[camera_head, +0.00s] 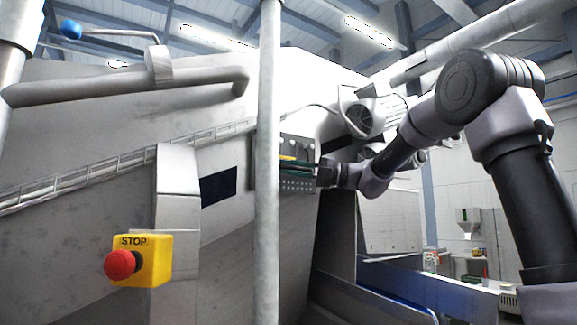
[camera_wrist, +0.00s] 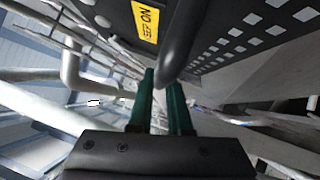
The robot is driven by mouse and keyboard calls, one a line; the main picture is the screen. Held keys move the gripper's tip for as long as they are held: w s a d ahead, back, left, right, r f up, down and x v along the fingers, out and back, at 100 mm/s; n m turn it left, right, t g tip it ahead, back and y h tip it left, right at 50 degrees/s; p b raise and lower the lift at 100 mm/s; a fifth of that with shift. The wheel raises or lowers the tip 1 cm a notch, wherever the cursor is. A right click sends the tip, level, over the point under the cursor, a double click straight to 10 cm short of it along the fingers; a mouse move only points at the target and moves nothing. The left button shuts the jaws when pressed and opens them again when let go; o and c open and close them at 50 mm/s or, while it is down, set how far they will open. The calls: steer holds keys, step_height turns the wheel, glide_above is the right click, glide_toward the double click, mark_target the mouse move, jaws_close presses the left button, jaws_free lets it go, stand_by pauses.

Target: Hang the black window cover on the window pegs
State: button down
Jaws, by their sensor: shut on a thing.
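The black window cover (camera_head: 298,185) is a dark panel with rows of square holes and a yellow label. In the head view it is small, right of the grey vertical pole and in front of the machine's side. In the wrist view the cover (camera_wrist: 220,28) fills the top, with a dark rounded bar coming down toward the fingers. My gripper (camera_head: 306,170), with green fingers (camera_wrist: 160,84), is shut on the cover at this bar. A dark rectangular opening (camera_head: 219,187), possibly the window, lies left of the pole. I cannot make out the pegs clearly.
The grey vertical pole (camera_head: 267,220) stands between the dark opening and my gripper. A yellow stop box with a red button (camera_head: 138,262) is at the lower left. A motor with a fan (camera_head: 362,115) sits behind my arm. A blue-edged conveyor (camera_head: 385,285) runs at the lower right.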

steer(key=shift+f, duration=0.3)
steer(key=c, duration=0.8)
jaws_free()
steer(key=shift+o, duration=0.2)
steer(key=d+f, duration=0.1)
steer(key=d, duration=0.9)
steer(key=shift+d+f, duration=0.3)
steer(key=shift+f, duration=0.05)
